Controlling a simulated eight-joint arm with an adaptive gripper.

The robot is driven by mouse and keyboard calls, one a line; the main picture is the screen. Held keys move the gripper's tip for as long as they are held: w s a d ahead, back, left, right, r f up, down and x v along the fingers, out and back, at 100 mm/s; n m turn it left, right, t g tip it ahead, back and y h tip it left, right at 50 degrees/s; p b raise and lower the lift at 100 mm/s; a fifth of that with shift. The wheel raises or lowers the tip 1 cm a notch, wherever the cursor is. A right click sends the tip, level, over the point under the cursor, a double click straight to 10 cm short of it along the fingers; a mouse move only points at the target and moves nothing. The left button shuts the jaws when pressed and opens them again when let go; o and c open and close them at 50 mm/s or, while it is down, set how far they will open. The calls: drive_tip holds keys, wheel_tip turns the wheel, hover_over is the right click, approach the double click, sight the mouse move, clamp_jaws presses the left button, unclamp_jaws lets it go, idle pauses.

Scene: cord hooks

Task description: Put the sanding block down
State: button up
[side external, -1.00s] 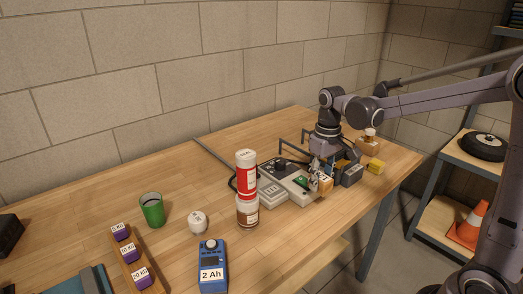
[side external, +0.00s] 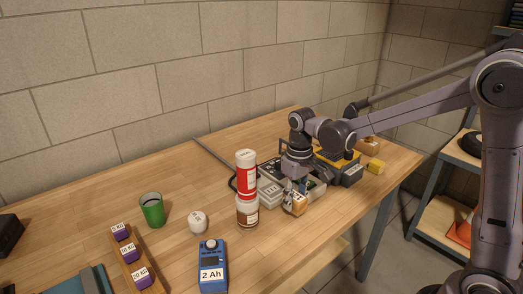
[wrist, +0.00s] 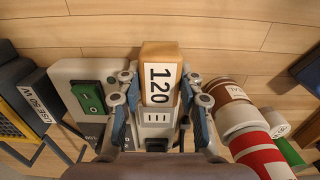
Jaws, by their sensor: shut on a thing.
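The sanding block (side external: 295,208) is tan with a white "120" label. It also shows in the wrist view (wrist: 158,62), upright in the picture between the two fingers. My gripper (side external: 295,192) is shut on it, with its fingers on the block's two sides in the wrist view (wrist: 159,88). The block is low over the workbench (side external: 330,209), to the right of the stacked bottles. I cannot tell whether its underside touches the wood.
A brown-labelled bottle (side external: 247,214) with a red-and-white container (side external: 246,178) on it stands close left. A grey device with a green switch (wrist: 88,97) is close behind. Bare wood lies in front.

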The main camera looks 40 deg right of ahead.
drive_tip(key=d+r, duration=0.4)
drive_tip(key=d, duration=0.1)
drive_tip(key=w, duration=0.2)
drive_tip(key=w+r, duration=0.1)
drive_tip(key=w, duration=0.1)
drive_tip(key=w+r, duration=0.1)
drive_tip(key=w, duration=0.1)
drive_tip(key=shift+a, duration=0.15)
drive_tip(key=w+a+r, duration=0.1)
drive_tip(key=w+a, duration=0.4)
drive_tip(key=w, duration=0.4)
hover_over(225, 193)
drive_tip(key=shift+f, duration=5.25)
drive_tip(key=shift+f, duration=0.1)
drive_tip(key=o, duration=1.2)
drive_tip(key=shift+o, duration=0.2)
